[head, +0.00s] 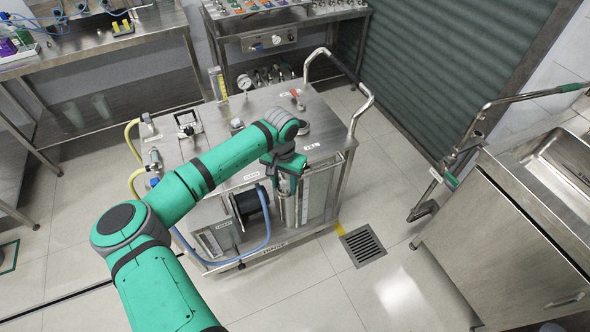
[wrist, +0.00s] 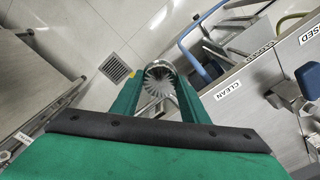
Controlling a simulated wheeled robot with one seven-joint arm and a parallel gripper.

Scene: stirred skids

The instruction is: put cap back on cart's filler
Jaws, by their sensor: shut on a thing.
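The steel cart (head: 322,112) stands in the middle of the head view, with gauges, fittings and small labels on its top. My gripper (head: 285,170) is at the cart's near right edge, pointing down. In the wrist view my gripper (wrist: 160,84) has its two green fingers shut on a round, ribbed metal cap (wrist: 160,76). The cap is hard to make out in the head view. A round fitting (head: 303,127) on the cart top lies just behind my wrist, partly hidden; I cannot tell whether it is the filler. The cart's labelled top (wrist: 240,82) is at right in the wrist view.
A floor drain (head: 362,246) lies right of the cart, and it also shows in the wrist view (wrist: 116,68). A blue hose (head: 268,228) hangs on the cart's front. A steel sink unit (head: 510,220) stands at right.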

